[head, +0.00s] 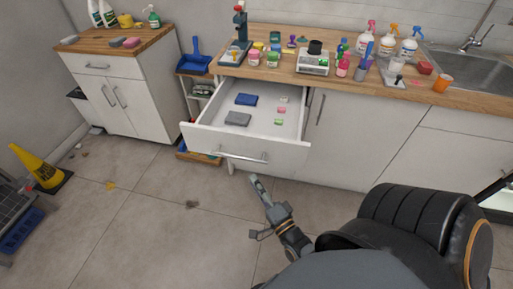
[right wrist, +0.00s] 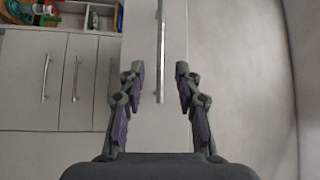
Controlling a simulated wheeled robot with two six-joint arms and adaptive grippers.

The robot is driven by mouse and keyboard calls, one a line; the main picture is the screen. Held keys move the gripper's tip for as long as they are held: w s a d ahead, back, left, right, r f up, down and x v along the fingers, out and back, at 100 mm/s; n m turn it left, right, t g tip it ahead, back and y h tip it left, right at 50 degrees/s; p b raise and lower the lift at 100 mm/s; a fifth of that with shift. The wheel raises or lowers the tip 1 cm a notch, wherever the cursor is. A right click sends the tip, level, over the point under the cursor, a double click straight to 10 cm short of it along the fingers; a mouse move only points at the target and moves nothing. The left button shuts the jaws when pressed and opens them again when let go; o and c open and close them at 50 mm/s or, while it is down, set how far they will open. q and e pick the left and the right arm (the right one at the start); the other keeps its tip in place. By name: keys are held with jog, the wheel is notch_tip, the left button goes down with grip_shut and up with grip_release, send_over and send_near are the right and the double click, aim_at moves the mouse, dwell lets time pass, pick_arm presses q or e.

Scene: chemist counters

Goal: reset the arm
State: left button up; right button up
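My right gripper (head: 260,186) is low in front of the open drawer (head: 196,133), just below and to the right of its handle (head: 243,157), and looks apart from it. In the right wrist view its two fingers (right wrist: 160,72) are spread with nothing held between them. A long bar handle (right wrist: 160,45) shows beyond the gap between the fingertips. My left gripper is in neither view.
The drawer holds a blue box (head: 246,99), a grey box (head: 237,118) and small coloured blocks. The wooden counter (head: 275,82) above carries bottles, jars and a scale (head: 313,63). The floor between is mostly clear.

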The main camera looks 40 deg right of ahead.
jog(key=s+f+n+g+y+p, duration=0.1)
jog(key=s+f+n+g+p, duration=0.2)
jog(key=f, duration=0.9)
jog(key=s+f+n+g+p, duration=0.25)
jog(key=f+n+g, duration=0.25)
jog(key=f, duration=0.6)
jog(key=s+d+f+n+g+p, duration=0.1)
jog(key=s+f+n+g, duration=0.3)
jog(key=s+f, duration=0.3)
jog(key=s+d+f+n+g+p, duration=0.1)
jog(key=s+f+n+g, duration=0.4)
jog(key=s, duration=1.1)
notch_tip(320, 180, down, 3)
jog(key=shift+d+r+n+g+p, duration=0.2)
jog(key=shift+d+n+g+p, duration=0.2)
jog(key=shift+g, duration=0.3)
jog(key=shift+a, duration=0.1)
